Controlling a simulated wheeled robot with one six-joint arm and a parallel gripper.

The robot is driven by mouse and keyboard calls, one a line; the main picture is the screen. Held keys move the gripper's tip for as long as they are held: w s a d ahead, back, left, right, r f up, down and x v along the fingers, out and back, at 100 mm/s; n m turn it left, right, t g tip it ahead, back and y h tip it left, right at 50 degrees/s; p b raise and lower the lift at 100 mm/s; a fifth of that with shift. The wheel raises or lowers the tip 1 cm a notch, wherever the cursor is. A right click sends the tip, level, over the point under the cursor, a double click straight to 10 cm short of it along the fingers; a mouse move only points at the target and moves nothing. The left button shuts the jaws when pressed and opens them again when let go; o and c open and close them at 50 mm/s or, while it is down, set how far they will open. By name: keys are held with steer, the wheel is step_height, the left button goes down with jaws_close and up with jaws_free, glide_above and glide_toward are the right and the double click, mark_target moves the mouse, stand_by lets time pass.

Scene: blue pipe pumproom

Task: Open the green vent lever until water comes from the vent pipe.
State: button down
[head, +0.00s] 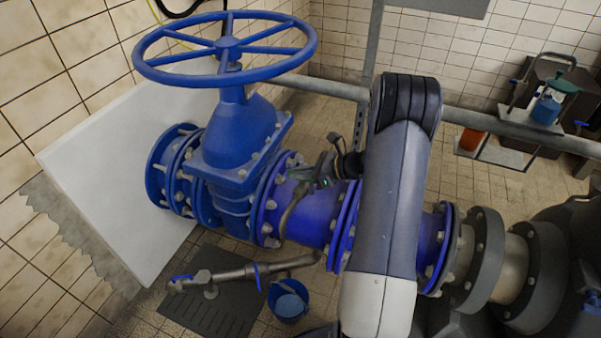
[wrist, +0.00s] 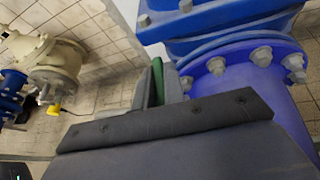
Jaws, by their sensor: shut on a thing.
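The green vent lever (wrist: 158,76) shows as a narrow green strip between the two fingers of my gripper (wrist: 158,88) in the wrist view. My gripper is shut on it. In the head view my gripper (head: 318,172) is at the top of the blue pipe (head: 312,222), just right of the bolted flange; a small bit of green shows there, mostly covered. A thin brass-coloured vent pipe (head: 291,207) curves down the near side of the blue pipe, below my gripper. I cannot make out any water at its end.
A large blue handwheel (head: 225,48) on its valve stands left of my gripper. A blue bucket (head: 288,301) stands on the floor below, beside a metal pipe with blue handles (head: 235,273). A grey rail (head: 490,127) runs behind.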

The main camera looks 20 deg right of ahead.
steer(key=shift+m+t+h, duration=0.7)
steer(key=shift+m, duration=0.1)
steer(key=c, duration=1.5)
jaws_free()
steer(key=v, duration=1.1)
steer(key=shift+w+p, duration=0.1)
steer(key=shift+p, duration=0.2)
